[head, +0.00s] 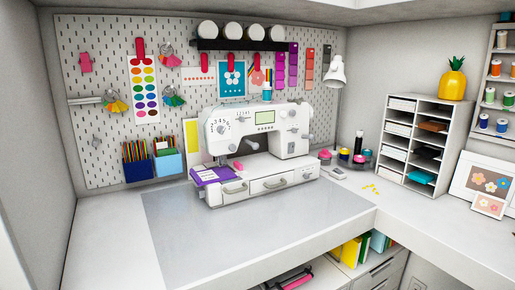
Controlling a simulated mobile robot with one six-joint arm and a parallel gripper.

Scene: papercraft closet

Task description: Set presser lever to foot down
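A white sewing machine (262,130) stands upright on the table, near the back wall, with its needle end at the left. It has a round dial, a small green screen and drawers in its base. A purple piece (211,175) lies on the left of its bed. The presser lever is too small to make out, so I cannot tell whether it is up or down. My gripper is not in view.
A grey mat (250,240) covers the clear tabletop in front of the machine. A pegboard (100,60) with hanging tools is behind. Pink, yellow and dark spools (344,155), a white lamp (336,75) and a shelf organizer (455,125) stand at the right.

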